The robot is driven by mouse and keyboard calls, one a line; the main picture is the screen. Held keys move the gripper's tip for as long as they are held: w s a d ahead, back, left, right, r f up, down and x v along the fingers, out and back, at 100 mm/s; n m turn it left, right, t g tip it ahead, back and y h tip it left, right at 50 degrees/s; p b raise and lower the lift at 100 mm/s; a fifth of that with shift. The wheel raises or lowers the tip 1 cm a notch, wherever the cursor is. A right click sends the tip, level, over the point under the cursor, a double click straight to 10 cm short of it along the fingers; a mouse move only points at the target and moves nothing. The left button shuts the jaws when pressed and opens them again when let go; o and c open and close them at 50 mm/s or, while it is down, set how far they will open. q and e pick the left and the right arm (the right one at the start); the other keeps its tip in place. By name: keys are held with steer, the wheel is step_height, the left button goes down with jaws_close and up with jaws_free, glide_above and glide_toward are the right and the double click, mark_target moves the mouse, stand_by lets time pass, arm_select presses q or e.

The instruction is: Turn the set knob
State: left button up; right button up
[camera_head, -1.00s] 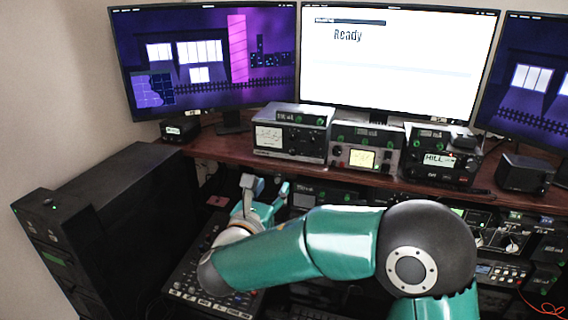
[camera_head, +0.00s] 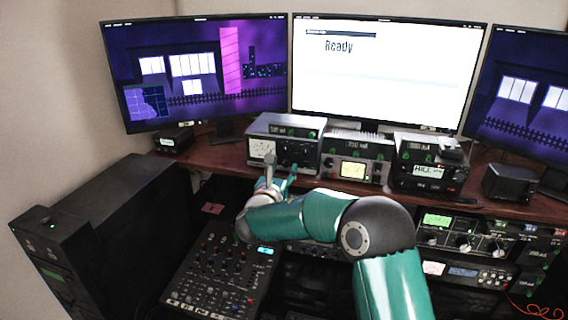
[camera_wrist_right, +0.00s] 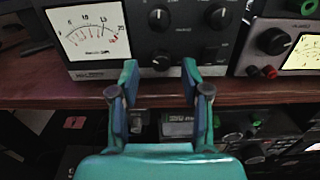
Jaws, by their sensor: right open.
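The tuner box (camera_head: 300,150) with a lit needle meter stands on the wooden shelf under the left and middle monitors. The right wrist view shows its meter (camera_wrist_right: 88,32) and dark panel with several round black knobs; two are an upper left knob (camera_wrist_right: 159,19) and a lower left knob (camera_wrist_right: 161,60). No label reading "set" is legible. My right gripper (camera_wrist_right: 159,68) is open and empty, its fingers apart in front of the panel's lower edge; contact cannot be told. My left gripper is not in view.
A second unit with a yellow meter (camera_head: 354,170) and a radio (camera_head: 428,177) stand to the right on the shelf (camera_head: 222,152). Rack gear (camera_head: 465,243) fills the lower right.

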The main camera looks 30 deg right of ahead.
steer(key=shift+w+d, duration=0.4)
steer(key=shift+d, duration=0.15)
jaws_close()
steer(key=shift+a+f+b, duration=0.1)
steer(key=shift+f+b, duration=0.05)
steer(key=shift+b, duration=0.2)
steer(key=m+b, duration=0.6)
steer(key=b, duration=0.6)
steer(key=shift+f+m+b, duration=0.15)
steer(key=shift+m+b, duration=0.2)
steer(key=shift+m, duration=0.05)
steer(key=shift+r+m+b, duration=0.2)
steer(key=shift+m+b, duration=0.6)
steer(key=shift+b, duration=0.15)
jaws_free()
steer(key=shift+r, duration=0.1)
